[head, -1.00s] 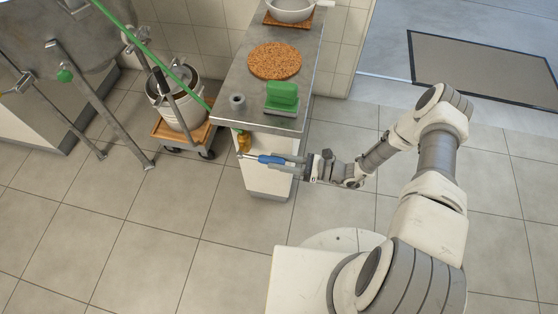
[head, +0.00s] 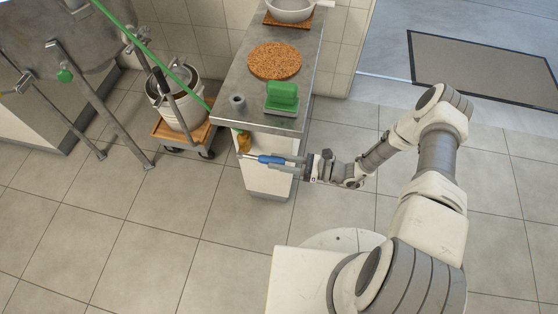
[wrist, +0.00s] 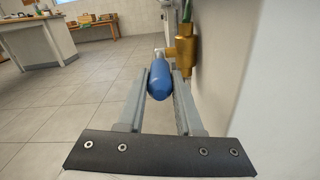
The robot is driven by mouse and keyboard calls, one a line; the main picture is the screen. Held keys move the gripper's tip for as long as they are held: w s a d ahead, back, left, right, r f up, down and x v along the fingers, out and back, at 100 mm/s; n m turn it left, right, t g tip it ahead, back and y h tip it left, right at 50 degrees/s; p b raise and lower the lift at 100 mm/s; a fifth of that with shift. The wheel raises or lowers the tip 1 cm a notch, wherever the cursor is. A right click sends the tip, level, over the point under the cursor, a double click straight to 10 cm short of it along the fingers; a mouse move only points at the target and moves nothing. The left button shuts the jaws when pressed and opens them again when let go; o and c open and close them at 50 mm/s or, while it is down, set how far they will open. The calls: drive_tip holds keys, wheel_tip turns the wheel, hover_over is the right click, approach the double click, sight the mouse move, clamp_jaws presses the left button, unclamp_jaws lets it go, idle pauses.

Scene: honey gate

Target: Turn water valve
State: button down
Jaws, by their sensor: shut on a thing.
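The water valve shows as a brass body (wrist: 183,48) on the side of the counter in the wrist view; its brass part (head: 243,142) also shows in the head view. Its blue handle (wrist: 160,79) lies between the fingers of my gripper (wrist: 161,82), which is shut on it. In the head view the blue handle (head: 270,160) sticks out sideways near the counter's front face, with my gripper (head: 284,162) around its right end. The fingers hide the sides of the handle.
The steel-topped counter (head: 240,80) bears a green block (head: 282,97), a round cork mat (head: 274,60) and a grey cylinder (head: 237,102). A bucket (head: 184,105) stands on a wheeled trolley (head: 168,133) at left. The floor (head: 150,240) in front is clear.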

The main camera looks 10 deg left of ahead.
wheel_tip(320, 180, up, 2)
drive_tip(key=h+p, duration=0.1)
drive_tip(key=p, duration=0.3)
drive_tip(key=shift+r+h, duration=0.2)
drive_tip(key=shift+h, duration=0.1)
drive_tip(key=r+h+p, duration=0.1)
drive_tip(key=p, duration=0.1)
drive_tip(key=r+h+p, duration=0.1)
drive_tip(key=p, duration=0.1)
drive_tip(key=shift+a, duration=0.3)
drive_tip(key=shift+a+r+h+p, duration=0.2)
drive_tip(key=shift+h+p, duration=0.2)
drive_tip(key=shift+p, duration=0.35)
drive_tip(key=shift+f, duration=0.1)
drive_tip(key=c, duration=0.6)
unclamp_jaws()
drive_tip(key=shift+d, duration=0.1)
